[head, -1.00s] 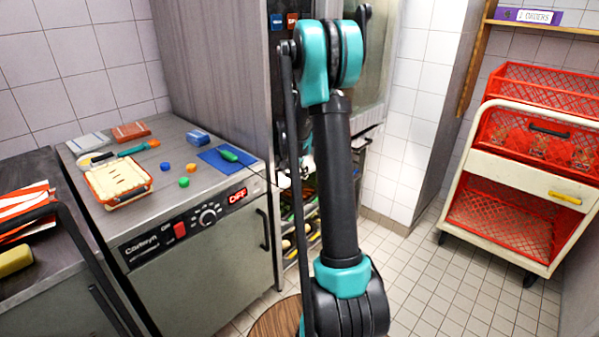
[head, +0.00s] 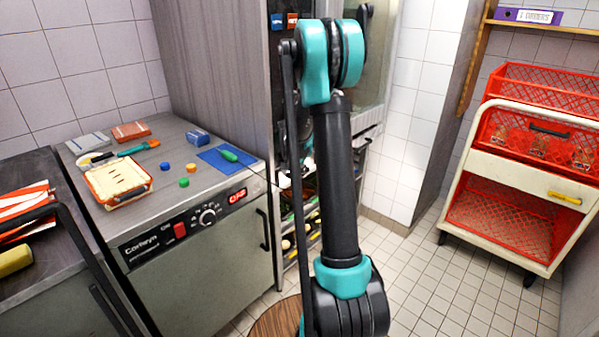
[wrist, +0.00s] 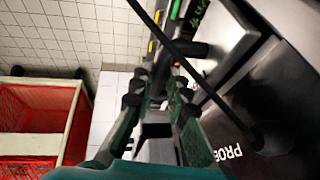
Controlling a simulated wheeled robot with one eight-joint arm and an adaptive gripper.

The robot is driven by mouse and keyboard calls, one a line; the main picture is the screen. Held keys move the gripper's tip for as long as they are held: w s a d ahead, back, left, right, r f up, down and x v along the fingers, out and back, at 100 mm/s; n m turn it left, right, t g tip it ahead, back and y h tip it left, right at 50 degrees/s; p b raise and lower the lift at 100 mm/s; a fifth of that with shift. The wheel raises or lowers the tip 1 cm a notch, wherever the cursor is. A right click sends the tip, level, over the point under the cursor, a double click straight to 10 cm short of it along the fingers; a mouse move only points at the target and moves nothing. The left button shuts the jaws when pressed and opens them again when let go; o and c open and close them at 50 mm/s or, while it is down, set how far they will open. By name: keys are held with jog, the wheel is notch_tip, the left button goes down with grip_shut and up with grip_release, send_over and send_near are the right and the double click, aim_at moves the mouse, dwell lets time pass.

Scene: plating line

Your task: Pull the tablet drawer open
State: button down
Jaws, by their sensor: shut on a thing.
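My gripper (wrist: 163,88) shows in the wrist view with its fingertips close together at the end of a dark bar (wrist: 196,49), which looks like a drawer handle. It is shut on this handle; the exact contact is dark and partly hidden by the fingers. I cannot tell which panel is the tablet drawer. In the head view my arm covers the gripper and most of the front of the tall grey cabinet (head: 210,60).
A black cable or rod (wrist: 190,65) crosses the wrist view close to the gripper. A cart (head: 520,187) with red crates stands right. Tiled floor (head: 430,270) between is clear.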

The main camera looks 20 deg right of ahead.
jog(key=s+d, duration=0.6)
jog(key=s, duration=0.5)
jog(key=shift+d, duration=0.2)
jog(key=c, duration=1.5)
grip_release()
jog(key=shift+s+r, duration=0.1)
jog(key=v, duration=1.1)
jog(key=shift+s+a+r, duration=0.15)
jog(key=shift+a+r, duration=0.05)
jog(key=shift+r, duration=0.15)
